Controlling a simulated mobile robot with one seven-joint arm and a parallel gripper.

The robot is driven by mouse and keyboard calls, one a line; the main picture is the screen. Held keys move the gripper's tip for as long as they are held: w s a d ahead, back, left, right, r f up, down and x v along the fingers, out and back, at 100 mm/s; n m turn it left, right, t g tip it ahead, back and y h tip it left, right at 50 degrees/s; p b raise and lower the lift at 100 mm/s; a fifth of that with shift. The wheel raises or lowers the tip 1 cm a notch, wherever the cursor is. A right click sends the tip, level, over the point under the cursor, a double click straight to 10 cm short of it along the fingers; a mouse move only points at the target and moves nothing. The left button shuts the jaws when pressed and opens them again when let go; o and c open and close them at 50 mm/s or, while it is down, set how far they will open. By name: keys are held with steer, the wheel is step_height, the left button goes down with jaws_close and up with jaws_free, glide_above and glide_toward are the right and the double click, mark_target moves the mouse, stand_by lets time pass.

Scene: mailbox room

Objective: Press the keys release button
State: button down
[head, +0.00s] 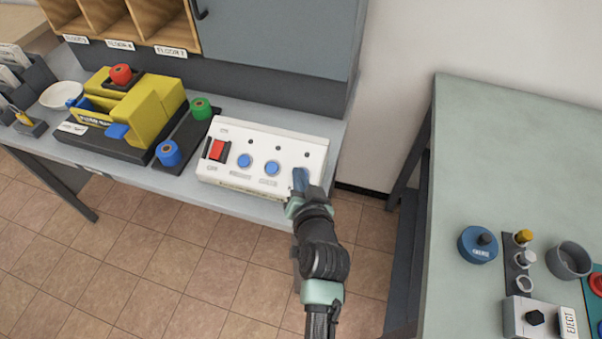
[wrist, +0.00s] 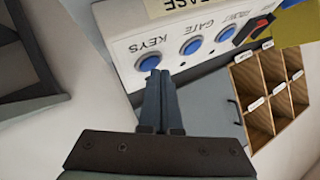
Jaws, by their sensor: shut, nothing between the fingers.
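A white control box (head: 262,158) sits on the grey counter, with a red rocker switch (head: 217,149) and blue buttons. In the wrist view its blue buttons carry the labels KEYS, GATE and FRONT. The keys button (wrist: 149,62) is the one nearest my gripper (wrist: 160,76), whose fingers are shut and empty. The fingertips are right beside the keys button; I cannot tell whether they touch it. In the head view my gripper (head: 299,174) is over the right end of the box and hides the keys button. The gate button (head: 272,168) is left of the fingers.
A yellow machine (head: 150,108) and a dark strip with blue and green knobs stand left of the box. Wooden pigeonholes (head: 165,22) are behind. A green-topped table (head: 480,150) with small devices stands on the right, with a floor gap between.

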steer(key=shift+w+f+b, duration=0.2)
steer(key=shift+f+b, duration=0.2)
stand_by(0.4)
steer(key=shift+r, duration=0.1)
steer(key=shift+s+a+r+p, duration=0.1)
steer(key=shift+s+r+p, duration=0.3)
steer(key=shift+r+p, duration=0.35)
steer(key=r+p, duration=0.1)
steer(key=s+r+p, duration=0.1)
steer(key=r+p, duration=0.1)
steer(key=s+r+p, duration=0.1)
steer(key=p, duration=0.1)
steer(key=shift+a+r, duration=0.15)
steer(key=shift+a, duration=0.2)
stand_by(0.7)
